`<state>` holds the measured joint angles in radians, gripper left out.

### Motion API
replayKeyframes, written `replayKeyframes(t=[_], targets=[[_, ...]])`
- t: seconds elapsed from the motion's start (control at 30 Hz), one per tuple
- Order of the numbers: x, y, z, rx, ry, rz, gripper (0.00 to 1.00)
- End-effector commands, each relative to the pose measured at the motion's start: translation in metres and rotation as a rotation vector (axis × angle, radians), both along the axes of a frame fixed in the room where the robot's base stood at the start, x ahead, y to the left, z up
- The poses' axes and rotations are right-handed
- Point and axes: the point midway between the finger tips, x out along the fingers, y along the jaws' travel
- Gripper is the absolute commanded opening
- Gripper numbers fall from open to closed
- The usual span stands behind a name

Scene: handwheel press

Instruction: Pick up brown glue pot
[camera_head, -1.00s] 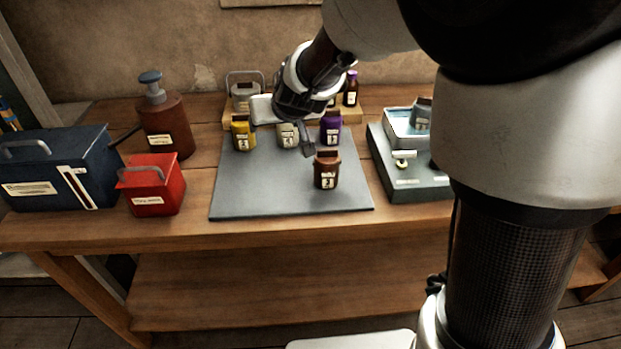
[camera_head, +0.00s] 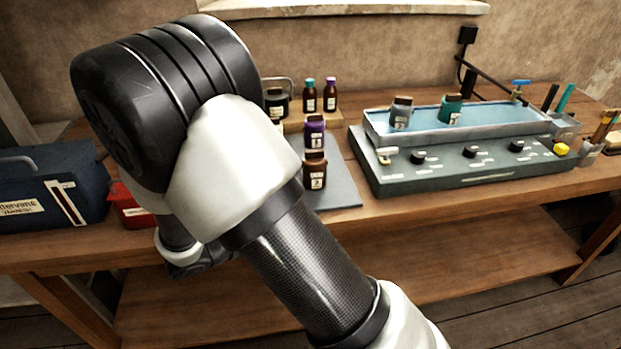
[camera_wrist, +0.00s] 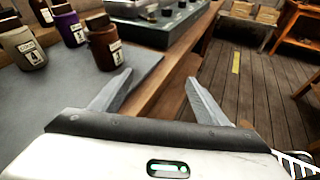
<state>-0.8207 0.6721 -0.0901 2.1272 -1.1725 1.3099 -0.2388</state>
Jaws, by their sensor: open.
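The brown glue pot (camera_head: 314,171) stands upright near the front right of the grey mat (camera_head: 345,190), with a dark lid and a white label. It also shows in the wrist view (camera_wrist: 104,44), upright on the mat near the table edge. My gripper (camera_wrist: 158,92) is open and empty in the wrist view. Its left finger points toward the pot from the near side, and its right finger is out past the table edge. The gripper is apart from the pot. In the head view my arm hides the gripper and much of the mat.
A purple pot (camera_head: 314,131) stands just behind the brown one. A cream pot (camera_wrist: 24,48) is to the left in the wrist view. A grey water-bath unit (camera_head: 460,165) stands to the right. A red box (camera_head: 128,205) and a blue box (camera_head: 50,190) are at the left.

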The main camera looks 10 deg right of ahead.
Motion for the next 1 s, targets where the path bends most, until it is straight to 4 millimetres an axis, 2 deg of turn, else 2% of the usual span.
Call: replayKeyframes(t=[0.03, 0.17, 0.23, 0.3, 0.37, 0.8, 1.0], targets=[[0.011, 0.013, 0.005, -0.106, -0.012, 0.098, 0.69], [0.031, 0.044, 0.020, -0.278, -0.068, 0.272, 0.69], [0.036, 0.053, 0.025, -0.320, -0.087, 0.317, 0.69], [0.041, 0.053, 0.026, -0.337, -0.095, 0.335, 0.69], [0.048, 0.048, 0.027, -0.340, -0.097, 0.337, 0.69], [0.112, -0.017, 0.026, -0.334, -0.095, 0.334, 0.69], [0.124, -0.028, 0.027, -0.334, -0.094, 0.335, 0.69]])
